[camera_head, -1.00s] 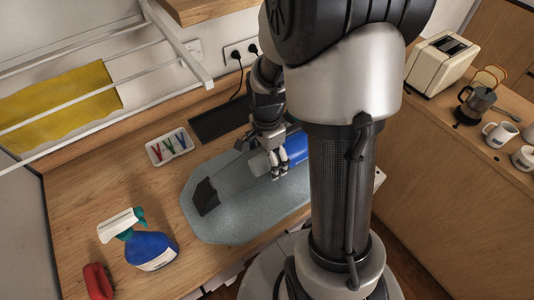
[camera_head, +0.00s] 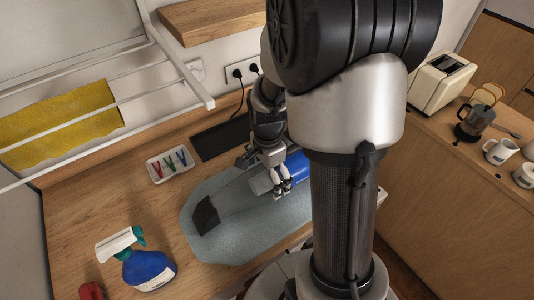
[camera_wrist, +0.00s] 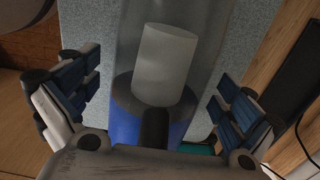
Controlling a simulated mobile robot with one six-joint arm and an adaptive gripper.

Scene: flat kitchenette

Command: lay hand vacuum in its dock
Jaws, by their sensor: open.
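The hand vacuum has a blue body (camera_head: 297,168), a clear front with a pale cylinder inside, and a dark nozzle tip (camera_head: 205,215) at left. It lies on a grey-blue mat (camera_head: 222,248) on the wooden counter. My gripper (camera_head: 282,190) is open over the vacuum's middle. In the wrist view, the fingers of my gripper (camera_wrist: 158,95) stand apart on either side of the vacuum (camera_wrist: 165,65), with gaps visible. My arm hides the blue body's rear end. A flat black pad (camera_head: 218,138) at the back, near a cable, looks like the dock.
A small white tray (camera_head: 153,175) with coloured pegs sits left of the black pad. A spray bottle (camera_head: 150,270) and a red object (camera_head: 91,291) stand at front left. A white rack (camera_head: 175,60) hangs above the counter. Bare counter lies left of the mat.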

